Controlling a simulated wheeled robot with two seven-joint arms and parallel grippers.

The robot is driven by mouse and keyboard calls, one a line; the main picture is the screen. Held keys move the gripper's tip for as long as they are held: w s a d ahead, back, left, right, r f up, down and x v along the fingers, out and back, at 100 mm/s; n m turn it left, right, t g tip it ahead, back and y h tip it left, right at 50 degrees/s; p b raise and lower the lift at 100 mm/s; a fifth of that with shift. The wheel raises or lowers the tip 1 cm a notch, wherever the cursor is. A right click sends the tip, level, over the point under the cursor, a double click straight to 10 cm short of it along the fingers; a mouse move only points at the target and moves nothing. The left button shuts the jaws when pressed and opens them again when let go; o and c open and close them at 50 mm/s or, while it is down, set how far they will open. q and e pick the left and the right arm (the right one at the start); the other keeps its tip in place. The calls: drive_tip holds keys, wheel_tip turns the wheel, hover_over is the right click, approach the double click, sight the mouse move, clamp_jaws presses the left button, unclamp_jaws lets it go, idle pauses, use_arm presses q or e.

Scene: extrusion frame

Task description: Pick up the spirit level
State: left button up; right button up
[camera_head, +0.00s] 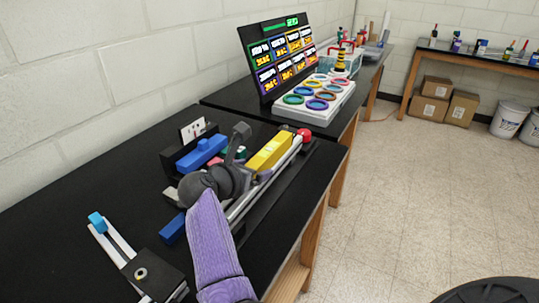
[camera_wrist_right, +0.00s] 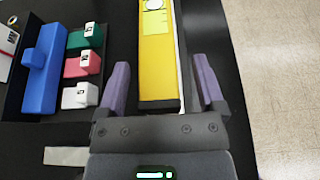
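The spirit level is a long yellow bar (camera_head: 270,152) lying along the right side of the black table. In the right wrist view the yellow level (camera_wrist_right: 159,62) runs up the picture, with a pale yellow-green patch and a round white mark near the top. My right gripper (camera_head: 252,158) is over its near end. In the wrist view the gripper's two purple fingers (camera_wrist_right: 163,88) are apart, one on each side of the level's near end, with gaps on both sides. I cannot tell the height between them. My left gripper is not in view.
Left of the level, a black tray holds a blue piece (camera_wrist_right: 42,70) and green, red and white blocks (camera_wrist_right: 80,95). Pale rails run beside the level, with a red ball (camera_head: 305,134) at the far end. A rail fixture with a blue end (camera_head: 97,219) stands at lower left.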

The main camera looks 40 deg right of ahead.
drive_tip(key=shift+c, duration=2.3)
clamp_jaws()
